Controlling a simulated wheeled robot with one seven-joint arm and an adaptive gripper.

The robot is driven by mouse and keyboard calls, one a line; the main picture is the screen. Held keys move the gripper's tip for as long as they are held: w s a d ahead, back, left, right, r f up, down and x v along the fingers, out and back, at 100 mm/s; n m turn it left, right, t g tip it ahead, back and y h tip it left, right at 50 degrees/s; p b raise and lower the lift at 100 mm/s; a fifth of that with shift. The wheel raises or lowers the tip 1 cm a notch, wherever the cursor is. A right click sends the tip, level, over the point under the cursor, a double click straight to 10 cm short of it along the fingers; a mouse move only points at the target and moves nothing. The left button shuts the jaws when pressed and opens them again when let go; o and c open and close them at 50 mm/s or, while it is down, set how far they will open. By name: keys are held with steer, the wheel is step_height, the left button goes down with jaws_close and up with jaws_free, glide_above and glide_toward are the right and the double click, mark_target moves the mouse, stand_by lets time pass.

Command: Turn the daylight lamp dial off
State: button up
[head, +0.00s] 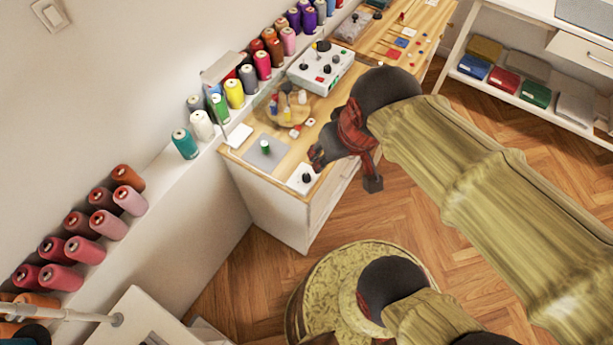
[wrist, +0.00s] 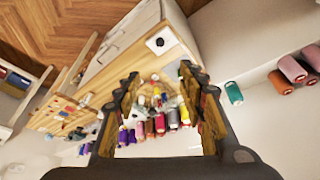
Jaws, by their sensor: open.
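A small white plate with a dark round knob (head: 306,178) sits at the near corner of the wooden-topped cabinet. It also shows in the wrist view, as a white square with a dark knob (wrist: 159,43), beyond my fingertips. A white box with several dark knobs (head: 321,69) stands farther back on the cabinet. No readable label shows which knob is the daylight lamp dial. My gripper (head: 345,168) is open and empty, at the cabinet's right edge, close to the small plate. In the wrist view its two fingers (wrist: 160,80) are spread apart.
A grey mat (head: 266,152) with a green spool lies left of the plate. A wooden holder with small bottles (head: 288,108) stands behind it. Thread cones (head: 234,93) line the wall ledge. A white shelf unit (head: 510,88) is at right; wooden floor (head: 240,280) lies in front.

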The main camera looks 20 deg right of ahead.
steer(key=w+f+m+g+b, duration=0.2)
steer(key=w+f+b, duration=0.15)
steer(key=f, duration=0.65)
steer(key=w+f+m+g+b, duration=0.2)
steer(key=w+f, duration=0.3)
steer(key=f, duration=0.5)
steer(key=m, duration=0.5)
glide_above(306, 176)
step_height(306, 176, down, 2)
steer(key=shift+f, duration=0.15)
steer(key=shift+f+m, duration=0.1)
steer(key=shift+m, duration=0.6)
step_height(306, 176, down, 8)
steer(key=shift+r+b, duration=0.2)
steer(key=shift+b, duration=1)
steer(key=shift+c, duration=0.3)
jaws_close()
